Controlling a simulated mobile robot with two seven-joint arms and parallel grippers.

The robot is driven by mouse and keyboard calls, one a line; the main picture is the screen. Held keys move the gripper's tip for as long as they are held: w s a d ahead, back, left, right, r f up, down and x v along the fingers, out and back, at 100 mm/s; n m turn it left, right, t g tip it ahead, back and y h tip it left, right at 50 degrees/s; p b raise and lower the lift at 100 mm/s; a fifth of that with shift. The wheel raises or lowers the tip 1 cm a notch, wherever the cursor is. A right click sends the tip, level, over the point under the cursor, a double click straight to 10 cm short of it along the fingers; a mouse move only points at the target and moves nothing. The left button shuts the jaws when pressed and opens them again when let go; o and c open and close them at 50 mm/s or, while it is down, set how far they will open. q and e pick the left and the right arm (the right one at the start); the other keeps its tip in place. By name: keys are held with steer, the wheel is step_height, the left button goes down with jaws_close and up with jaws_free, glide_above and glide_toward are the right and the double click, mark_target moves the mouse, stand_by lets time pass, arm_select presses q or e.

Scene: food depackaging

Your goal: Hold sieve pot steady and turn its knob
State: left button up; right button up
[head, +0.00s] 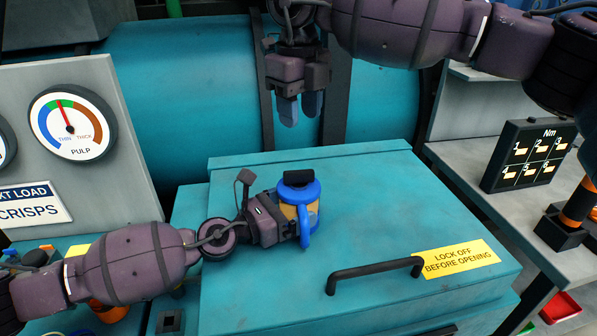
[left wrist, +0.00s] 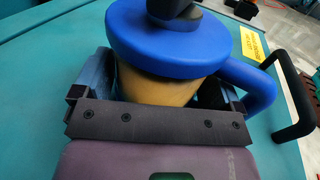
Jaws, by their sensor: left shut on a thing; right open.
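The sieve pot stands upright on the teal lid (head: 240,300). It has a yellowish body (left wrist: 150,88), a blue rim (head: 301,192), a blue side handle (left wrist: 252,88) and a black knob (head: 299,177) on top. My left gripper (head: 292,222) is shut on the pot's body from the left. In the left wrist view its fingers (left wrist: 155,95) lie on either side of the body, below the rim. The handle is on the right there. My right gripper (head: 300,106) is open and empty, pointing down, above and behind the pot, apart from the knob.
A black bar handle (head: 375,275) and a yellow lock-off label (head: 460,260) are on the lid, right of the pot. A pulp gauge panel (head: 72,125) stands at left. A torque display (head: 527,155) stands on the right bench. The lid around the pot is otherwise clear.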

mark_target(299, 171)
step_height(299, 171, down, 12)
steer(key=n, duration=1)
steer(key=shift+s+a+n, duration=0.1)
steer(key=shift+n, duration=0.3)
jaws_close()
